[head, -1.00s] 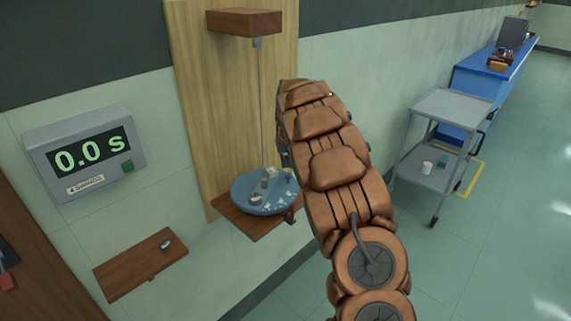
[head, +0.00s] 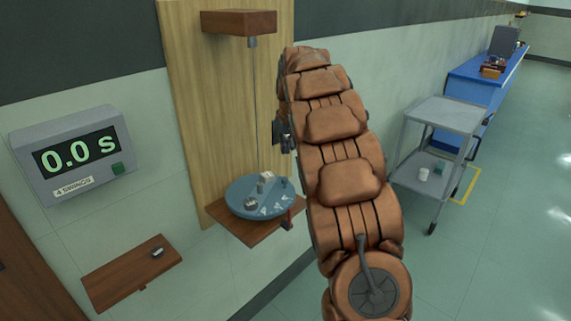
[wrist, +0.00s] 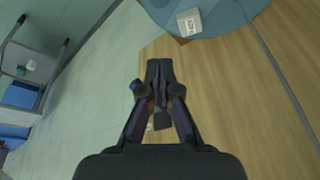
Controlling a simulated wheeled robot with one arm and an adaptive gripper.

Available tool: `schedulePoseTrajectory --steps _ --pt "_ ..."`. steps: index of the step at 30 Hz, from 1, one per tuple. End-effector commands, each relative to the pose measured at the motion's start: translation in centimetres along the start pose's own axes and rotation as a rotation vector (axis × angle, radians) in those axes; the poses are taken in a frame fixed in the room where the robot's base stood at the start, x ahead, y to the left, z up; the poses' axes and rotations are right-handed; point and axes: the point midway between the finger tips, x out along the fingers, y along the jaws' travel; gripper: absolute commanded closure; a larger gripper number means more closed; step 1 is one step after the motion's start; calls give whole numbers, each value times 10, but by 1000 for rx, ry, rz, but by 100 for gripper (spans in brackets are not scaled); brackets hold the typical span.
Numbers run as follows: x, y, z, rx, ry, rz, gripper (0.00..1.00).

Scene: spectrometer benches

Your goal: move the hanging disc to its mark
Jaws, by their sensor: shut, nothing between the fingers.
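The blue hanging disc (head: 240,205) hangs on a thin wire (head: 257,110) from a wooden bracket (head: 239,22) on a wood backboard. It sits just above a small wooden shelf (head: 240,231) and bears several small weights and pale letter marks. A red and dark upright piece (head: 289,218) stands at the shelf's right front edge. In the wrist view part of the disc (wrist: 232,14) shows at the top with a pale labelled block (wrist: 188,22) on it. My gripper (wrist: 159,64) is shut and empty, apart from the disc. In the head view my gripper (head: 279,135) is beside the wire, partly hidden by my arm.
A timer (head: 75,155) reading 0.0 s is on the wall at left.

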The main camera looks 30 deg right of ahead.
Motion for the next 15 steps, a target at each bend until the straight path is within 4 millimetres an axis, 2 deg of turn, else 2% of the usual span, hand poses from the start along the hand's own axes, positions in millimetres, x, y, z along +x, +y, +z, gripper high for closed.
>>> schedulePoseTrajectory --steps 5,9,15 --pt "28 52 36 443 -72 -112 100" --pt "50 87 76 914 -170 -234 100" --pt "71 112 125 1568 -363 -405 100"
